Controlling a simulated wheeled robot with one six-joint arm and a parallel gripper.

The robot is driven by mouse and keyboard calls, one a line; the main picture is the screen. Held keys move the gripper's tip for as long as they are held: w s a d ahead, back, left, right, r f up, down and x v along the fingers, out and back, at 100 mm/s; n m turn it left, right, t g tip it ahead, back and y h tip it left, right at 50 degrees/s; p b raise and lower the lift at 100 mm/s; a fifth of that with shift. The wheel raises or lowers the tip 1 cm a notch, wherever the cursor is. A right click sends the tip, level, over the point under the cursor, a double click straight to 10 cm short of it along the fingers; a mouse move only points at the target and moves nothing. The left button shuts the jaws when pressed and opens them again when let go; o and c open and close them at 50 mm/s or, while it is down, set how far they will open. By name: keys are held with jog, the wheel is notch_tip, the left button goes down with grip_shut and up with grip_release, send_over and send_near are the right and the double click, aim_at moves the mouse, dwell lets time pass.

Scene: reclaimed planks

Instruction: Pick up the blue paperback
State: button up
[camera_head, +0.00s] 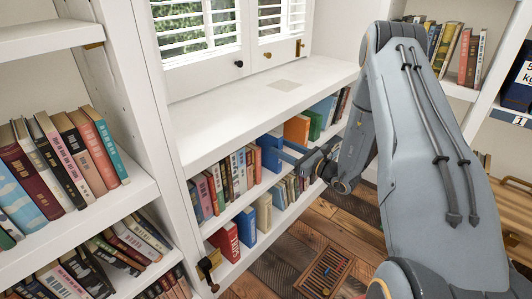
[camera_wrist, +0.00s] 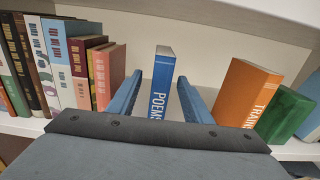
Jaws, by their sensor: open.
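The blue paperback (camera_wrist: 163,75) stands upright on a shelf, its spine reading "POEMS", with clear space on both sides. In the head view a blue book (camera_head: 268,150) shows on the middle shelf in front of my gripper (camera_head: 285,152), partly hidden by the fingers. My gripper (camera_wrist: 160,84) is open, with one blue finger to the left of the book and one to the right. A gap shows between each finger and the spine. I cannot tell how far the fingertips reach along the book.
A row of books (camera_wrist: 78,62) stands to the left. An orange book (camera_wrist: 247,92) and a green book (camera_wrist: 284,115) lean to the right. The upper shelf edge (camera_wrist: 270,12) runs above.

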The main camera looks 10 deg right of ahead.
aim_at(269, 141)
jog(key=shift+b+x, duration=0.7)
jog(key=shift+x, duration=2.85)
jog(key=shift+w+d, duration=0.1)
grip_shut()
